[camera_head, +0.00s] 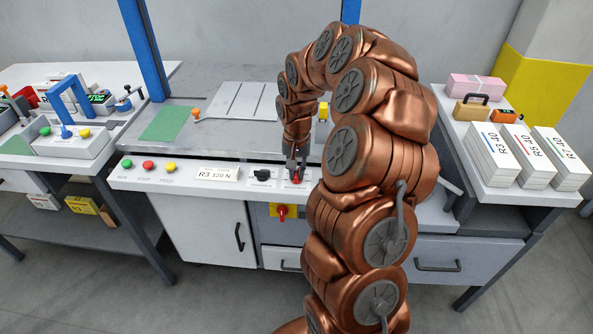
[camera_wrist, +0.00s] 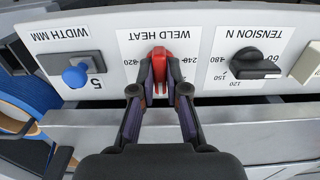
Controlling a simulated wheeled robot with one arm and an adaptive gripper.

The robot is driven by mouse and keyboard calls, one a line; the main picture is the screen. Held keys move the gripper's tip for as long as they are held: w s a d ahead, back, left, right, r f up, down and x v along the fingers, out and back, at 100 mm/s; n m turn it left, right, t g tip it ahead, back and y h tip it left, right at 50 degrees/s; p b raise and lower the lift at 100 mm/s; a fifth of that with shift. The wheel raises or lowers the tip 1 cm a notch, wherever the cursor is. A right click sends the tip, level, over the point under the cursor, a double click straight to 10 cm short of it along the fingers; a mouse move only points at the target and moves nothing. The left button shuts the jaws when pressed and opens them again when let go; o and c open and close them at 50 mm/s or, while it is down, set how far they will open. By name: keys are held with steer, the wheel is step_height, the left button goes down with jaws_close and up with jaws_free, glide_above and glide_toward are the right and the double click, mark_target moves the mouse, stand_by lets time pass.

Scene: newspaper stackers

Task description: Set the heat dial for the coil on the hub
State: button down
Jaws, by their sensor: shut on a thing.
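The heat dial (camera_wrist: 159,62) is a red knob on a white plate marked "WELD HEAT" in the wrist view, with numbers such as 240 and 320 around it. My gripper (camera_wrist: 160,82) is shut on this red knob, one finger on each side. In the head view my gripper (camera_head: 295,172) is at the front panel of the middle bench, and the knob is a small red spot there. The exact setting of the pointer is hard to read. The hub and the coil cannot be made out for certain.
A black tension dial (camera_wrist: 255,65) is close on one side of the knob, and a blue width knob (camera_wrist: 76,75) on the other. A label card (camera_head: 216,175) reads "R3 120 N". A red switch on a yellow plate (camera_head: 283,212) is below. Paper stacks (camera_head: 500,153) stand at right.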

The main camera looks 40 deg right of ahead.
mark_target(296, 172)
stand_by(0.3)
steer(key=n+b, duration=0.2)
steer(key=n, duration=0.1)
steer(key=shift+n, duration=0.4)
steer(key=n+b, duration=0.1)
steer(key=n, duration=0.3)
steer(key=shift+n, duration=0.4)
steer(key=c, duration=1.2)
jaws_free()
steer(key=shift+r, duration=0.1)
step_height(296, 172, up, 12)
steer(key=shift+f, duration=0.1)
